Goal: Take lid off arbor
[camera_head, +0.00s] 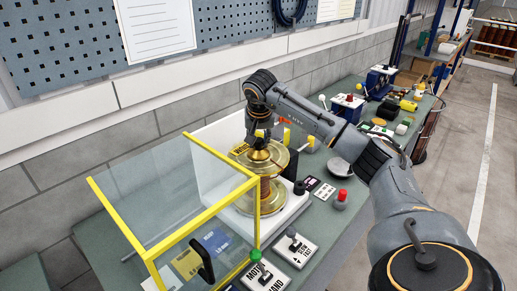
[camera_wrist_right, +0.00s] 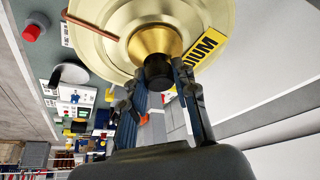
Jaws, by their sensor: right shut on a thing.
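The brass lid (camera_head: 258,155) sits at the top of the arbor, over a spool with brass flanges and a copper-coloured core (camera_head: 265,188). In the right wrist view the lid is a gold cone (camera_wrist_right: 157,42) ending in a black knob (camera_wrist_right: 158,70). My right gripper (camera_head: 258,138) comes down on it from above, its fingers shut on the black knob; the gripper also shows in the wrist view (camera_wrist_right: 156,78). The arbor shaft is hidden. I cannot tell whether the lid is seated or slightly raised. My left gripper is out of view.
A clear guard with a yellow frame (camera_head: 215,210) stands just left and in front of the spool. A red button (camera_head: 341,199) and lever switches (camera_head: 294,248) are on the green bench at right. More devices stand farther along the bench. A perforated wall panel (camera_head: 60,50) is behind.

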